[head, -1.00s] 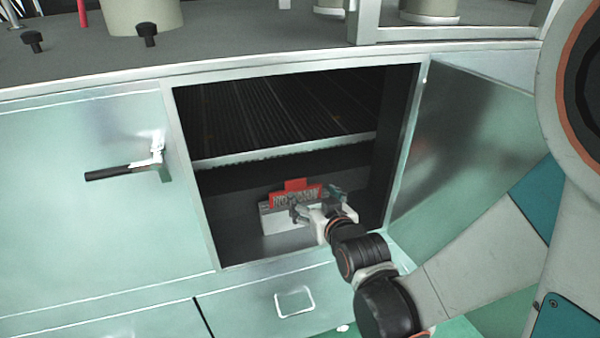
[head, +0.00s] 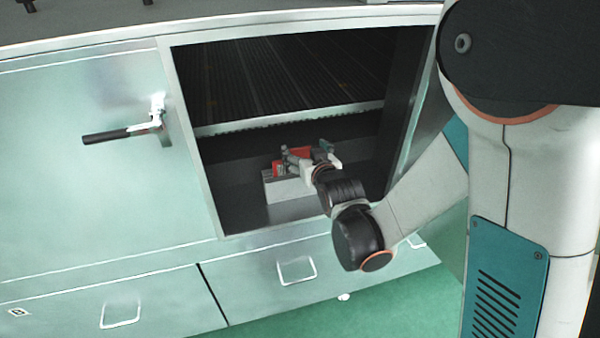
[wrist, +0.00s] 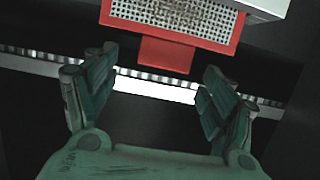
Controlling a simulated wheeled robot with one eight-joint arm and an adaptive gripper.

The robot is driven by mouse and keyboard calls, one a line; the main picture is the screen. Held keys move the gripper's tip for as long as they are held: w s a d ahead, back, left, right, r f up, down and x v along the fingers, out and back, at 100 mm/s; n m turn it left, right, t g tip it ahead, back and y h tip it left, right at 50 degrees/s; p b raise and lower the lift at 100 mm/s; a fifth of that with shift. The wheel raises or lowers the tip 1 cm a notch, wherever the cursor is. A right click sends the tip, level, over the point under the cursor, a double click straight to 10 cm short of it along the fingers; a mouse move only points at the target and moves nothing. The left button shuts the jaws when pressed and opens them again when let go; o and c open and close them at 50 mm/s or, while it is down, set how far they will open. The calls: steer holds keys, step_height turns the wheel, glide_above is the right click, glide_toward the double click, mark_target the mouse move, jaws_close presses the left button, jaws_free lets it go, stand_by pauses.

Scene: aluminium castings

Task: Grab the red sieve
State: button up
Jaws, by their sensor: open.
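The red sieve, a red frame around a pale perforated mesh with a red tab, shows at the top of the wrist view (wrist: 168,52). In the head view the red sieve (head: 279,168) is partly hidden behind my gripper, on a light block inside the open cabinet. My gripper (wrist: 157,82) is open, and its fingers are spread to either side below the tab, with nothing between them. In the head view my gripper (head: 308,155) reaches into the cabinet beside the sieve. Whether it touches the sieve cannot be told.
The light block (head: 288,190) stands on the cabinet floor. A dark ribbed shelf with a bright front edge (head: 290,118) lies above it. The cabinet frame (head: 200,165) borders the opening on the left. A closed door with a black handle (head: 108,136) is further left.

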mark_target(300, 149)
steer(key=x, duration=0.1)
steer(key=b+x, duration=0.1)
steer(key=x, duration=0.2)
steer(key=shift+a+f, duration=0.25)
steer(key=shift+f, duration=0.05)
steer(key=c, duration=1.7)
steer(key=shift+r, duration=0.1)
steer(key=shift+r, duration=0.1)
